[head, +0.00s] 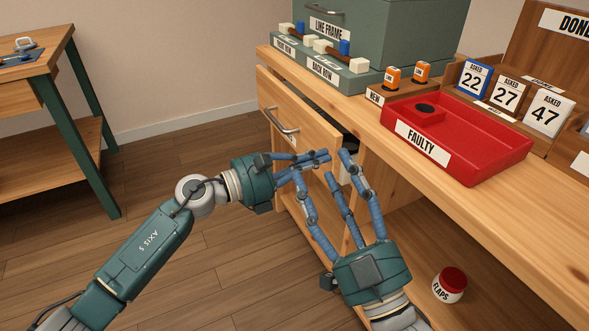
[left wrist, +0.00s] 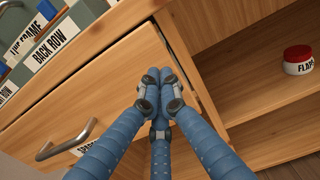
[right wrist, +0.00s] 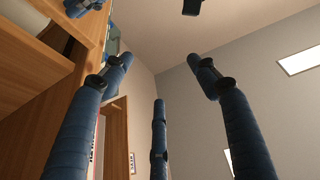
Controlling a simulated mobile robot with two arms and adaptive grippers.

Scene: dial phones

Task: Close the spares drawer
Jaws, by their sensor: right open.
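The spares drawer (head: 307,116) is in the wooden bench under the worktop, with a curved metal handle (head: 283,122) on its front. A dark gap shows by its right end, so it stands a little open. In the left wrist view its front (left wrist: 75,108) and part of its label show. My left gripper (head: 322,157) has its fingers together, empty, at the right part of the drawer front; I cannot tell whether they touch it. My right gripper (head: 338,163) is open and empty, close to the left one; its fingers are spread in the right wrist view (right wrist: 160,80).
The worktop holds a red FAULTY tray (head: 490,150), orange counters (head: 392,77), asked cards (head: 508,93) and a green cabinet (head: 415,35). A FLAPS jar (head: 450,286) stands on the lower shelf. A side table (head: 62,100) is at left, with clear floor between.

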